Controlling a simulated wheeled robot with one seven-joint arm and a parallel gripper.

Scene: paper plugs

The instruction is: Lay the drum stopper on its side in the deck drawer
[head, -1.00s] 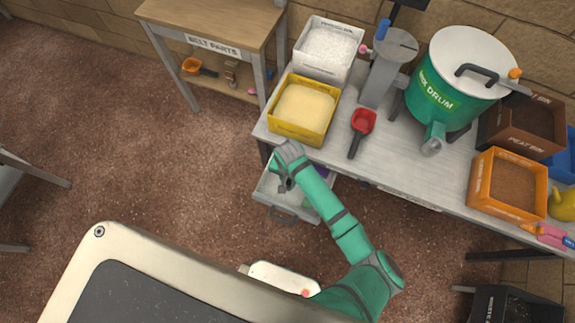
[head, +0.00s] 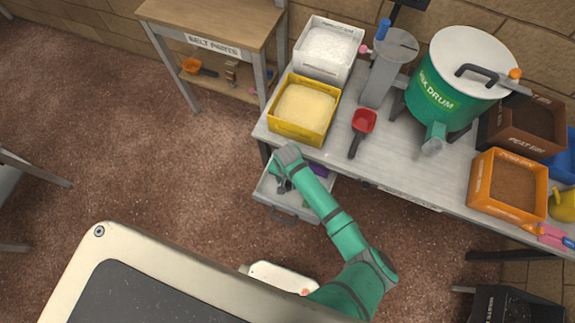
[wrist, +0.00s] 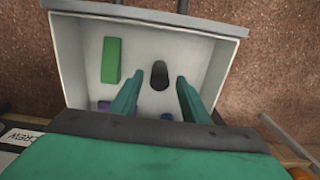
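The deck drawer (wrist: 205,25) is pulled out under the workbench; it also shows in the head view (head: 300,212). A dark, rounded plug, which I take for the drum stopper (wrist: 159,75), rests in the drawer in the wrist view. I cannot tell for sure whether it lies on its side or stands. My gripper (wrist: 160,82) points down into the drawer. Its two green fingers are apart, with a gap on each side of the dark plug.
A green block (wrist: 111,60), a purple thing (wrist: 104,106) and a small blue thing (wrist: 166,117) are also in the drawer. The yellow bin (head: 300,135), red scoop (head: 363,122) and green drum (head: 440,95) stand on the bench (head: 400,165) above. The floor left of the drawer is clear.

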